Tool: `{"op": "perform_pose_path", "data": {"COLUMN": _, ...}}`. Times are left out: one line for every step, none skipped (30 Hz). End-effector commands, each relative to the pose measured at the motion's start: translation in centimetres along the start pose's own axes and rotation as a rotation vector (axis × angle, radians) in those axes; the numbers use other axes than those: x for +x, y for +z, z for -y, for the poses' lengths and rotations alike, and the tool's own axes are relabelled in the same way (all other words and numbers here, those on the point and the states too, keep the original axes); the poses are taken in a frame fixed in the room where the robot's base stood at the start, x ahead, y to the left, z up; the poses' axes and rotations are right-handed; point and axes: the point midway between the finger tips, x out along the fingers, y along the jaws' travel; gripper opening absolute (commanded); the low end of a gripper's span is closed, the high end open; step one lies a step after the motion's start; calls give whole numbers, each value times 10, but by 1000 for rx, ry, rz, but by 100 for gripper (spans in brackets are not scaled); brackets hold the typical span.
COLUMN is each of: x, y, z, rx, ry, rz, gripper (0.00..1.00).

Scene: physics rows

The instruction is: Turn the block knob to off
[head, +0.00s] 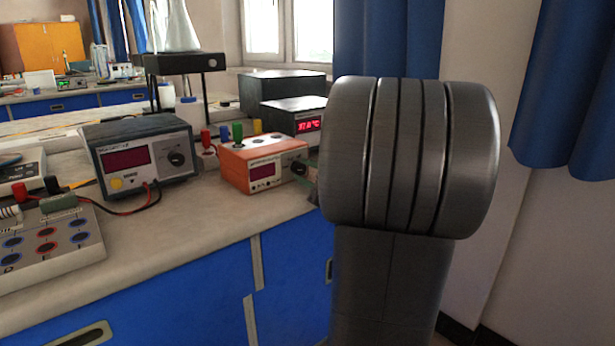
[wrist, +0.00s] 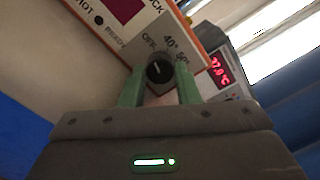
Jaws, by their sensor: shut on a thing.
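The block knob (wrist: 159,69) is a dark round knob on the front of an orange device (head: 236,165). In the wrist view the printed marks OFF, 40° and 50 sit around its top. A short light line shows on the knob's face, but I cannot tell for sure which mark it points to. My gripper (wrist: 159,76) has its two green fingers on either side of the knob and is shut on it. In the head view the knob (head: 299,167) sits at the device's right end, and my large grey arm link hides most of the gripper.
A dark meter (head: 142,155) with a red display stands to the left. Behind the orange device are a dark box showing red digits (head: 306,125) and several coloured posts. The counter (head: 190,215) in front of the devices is clear.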

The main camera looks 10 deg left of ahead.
Motion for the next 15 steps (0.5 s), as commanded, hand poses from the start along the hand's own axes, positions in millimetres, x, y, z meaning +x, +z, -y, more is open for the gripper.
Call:
{"op": "perform_pose_path", "data": {"x": 0, "y": 0, "z": -1, "rx": -2, "ry": 2, "rz": 0, "gripper": 6}}
{"op": "perform_pose_path", "data": {"x": 0, "y": 0, "z": -1, "rx": -2, "ry": 2, "rz": -1, "gripper": 6}}
{"op": "perform_pose_path", "data": {"x": 0, "y": 0, "z": -1, "rx": -2, "ry": 2, "rz": -1, "gripper": 6}}
{"op": "perform_pose_path", "data": {"x": 0, "y": 0, "z": -1, "rx": -2, "ry": 2, "rz": -1, "gripper": 6}}
{"op": "perform_pose_path", "data": {"x": 0, "y": 0, "z": -1, "rx": -2, "ry": 2, "rz": -1, "gripper": 6}}
{"op": "perform_pose_path", "data": {"x": 0, "y": 0, "z": -1, "rx": -2, "ry": 2, "rz": -1, "gripper": 6}}
{"op": "perform_pose_path", "data": {"x": 0, "y": 0, "z": -1, "rx": -2, "ry": 2, "rz": -1, "gripper": 6}}
{"op": "perform_pose_path", "data": {"x": 0, "y": 0, "z": -1, "rx": -2, "ry": 2, "rz": -1, "gripper": 6}}
{"op": "perform_pose_path", "data": {"x": 0, "y": 0, "z": -1, "rx": -2, "ry": 2, "rz": -1, "gripper": 6}}
{"op": "perform_pose_path", "data": {"x": 0, "y": 0, "z": -1, "rx": -1, "ry": 2, "rz": -1, "gripper": 34}}
{"op": "perform_pose_path", "data": {"x": 0, "y": 0, "z": -1, "rx": -1, "ry": 2, "rz": -1, "gripper": 40}}
{"op": "perform_pose_path", "data": {"x": 0, "y": 0, "z": -1, "rx": -1, "ry": 2, "rz": -1, "gripper": 48}}
{"op": "perform_pose_path", "data": {"x": 0, "y": 0, "z": -1, "rx": -1, "ry": 1, "rz": -1, "gripper": 50}}
{"op": "perform_pose_path", "data": {"x": 0, "y": 0, "z": -1, "rx": -1, "ry": 2, "rz": -1, "gripper": 50}}
{"op": "perform_pose_path", "data": {"x": 0, "y": 0, "z": -1, "rx": 0, "ry": 2, "rz": -1, "gripper": 50}}
